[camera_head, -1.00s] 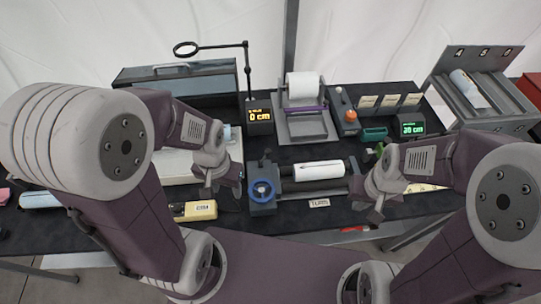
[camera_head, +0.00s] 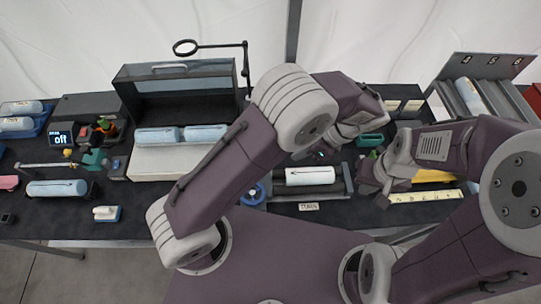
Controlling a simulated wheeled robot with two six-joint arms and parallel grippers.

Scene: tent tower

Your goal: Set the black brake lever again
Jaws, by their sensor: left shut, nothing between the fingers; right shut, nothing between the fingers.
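I cannot make out the black brake lever for certain. The roller stand (camera_head: 283,190), with dark rails, stands at the middle of the table. A white cylinder (camera_head: 310,176) lies on it. The stand's blue knob (camera_head: 250,196) shows in part at its left end, beside my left arm. My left arm crosses in front of the stand's left side and hides much of it. My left gripper (camera_head: 314,154) is shut and empty, just behind the cylinder and partly hidden by its own arm. My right gripper (camera_head: 376,194) is shut and empty, at the stand's right end.
A dark open case (camera_head: 180,90) and a pale tray (camera_head: 150,164) with blue-white cylinders stand at the left. A ring on a post (camera_head: 213,46) stands behind. A yellow ruler (camera_head: 428,196) lies at the right. A slotted rack (camera_head: 478,85) stands at the far right.

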